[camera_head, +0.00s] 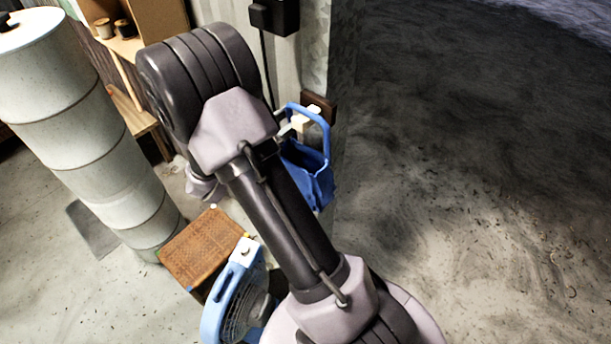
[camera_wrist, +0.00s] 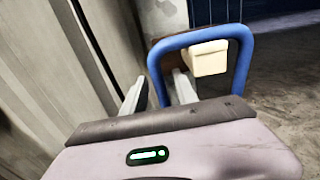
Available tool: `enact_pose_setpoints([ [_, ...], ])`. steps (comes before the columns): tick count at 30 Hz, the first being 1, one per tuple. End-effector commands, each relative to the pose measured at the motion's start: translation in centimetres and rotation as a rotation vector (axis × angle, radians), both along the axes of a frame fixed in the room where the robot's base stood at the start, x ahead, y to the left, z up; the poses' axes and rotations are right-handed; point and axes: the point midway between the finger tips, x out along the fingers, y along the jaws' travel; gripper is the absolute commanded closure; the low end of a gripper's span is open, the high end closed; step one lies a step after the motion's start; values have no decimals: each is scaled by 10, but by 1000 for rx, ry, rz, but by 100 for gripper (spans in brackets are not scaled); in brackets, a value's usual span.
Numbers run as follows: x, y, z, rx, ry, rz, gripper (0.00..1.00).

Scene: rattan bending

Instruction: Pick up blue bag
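The blue bag (camera_head: 310,180) stands by the wall in the head view, with its handle arching up and a cream block (camera_head: 305,116) at the handle. In the wrist view the blue handle (camera_wrist: 240,68) rises as a loop with the cream block (camera_wrist: 208,59) hanging at its top. My gripper (camera_wrist: 160,77) is open. One finger is left of the loop and the other shows inside it, so the left side of the handle appears to lie between them. In the head view my arm hides most of the gripper and part of the bag.
A wall (camera_head: 307,50) stands close behind the bag. A blue fan (camera_head: 238,295) and a woven box (camera_head: 203,247) are at lower left, beside a tall white cylinder (camera_head: 85,130). A wooden shelf (camera_head: 155,18) is at upper left. The dark floor (camera_head: 470,150) at right is clear.

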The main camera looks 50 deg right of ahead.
Motion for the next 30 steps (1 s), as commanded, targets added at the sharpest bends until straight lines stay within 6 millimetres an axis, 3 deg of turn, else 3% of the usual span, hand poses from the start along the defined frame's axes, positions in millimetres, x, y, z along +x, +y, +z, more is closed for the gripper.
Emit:
enact_pose_setpoints([
  [1,0,0,0,0,0,0,78],
  [5,0,0,0,0,0,0,100],
  [30,0,0,0,0,0,0,100],
])
